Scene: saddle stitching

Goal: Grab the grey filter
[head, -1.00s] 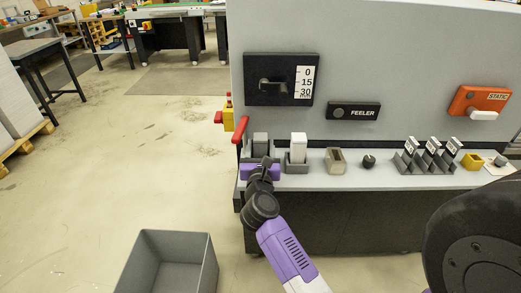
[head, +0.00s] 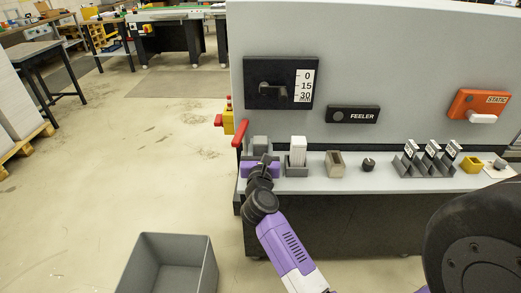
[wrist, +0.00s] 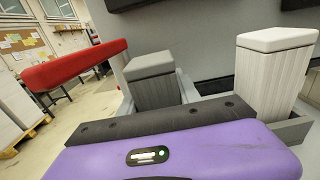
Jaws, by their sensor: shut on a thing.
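The grey filter (head: 260,143) is an upright grey block at the left end of the machine's ledge. It also shows in the wrist view (wrist: 153,82), just beyond my purple gripper body. My gripper (head: 260,155) is at the filter from the front and is shut on it. The fingertips are largely hidden, and the filter's lower part is behind the gripper body. Whether the filter's base is still in its holder cannot be seen.
A white block (head: 298,150) stands in a grey holder just right of the filter. A red handle (head: 240,134) sticks out close on the left. A beige block (head: 335,164) and a black knob (head: 368,164) stand farther right. A grey bin (head: 170,265) is on the floor.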

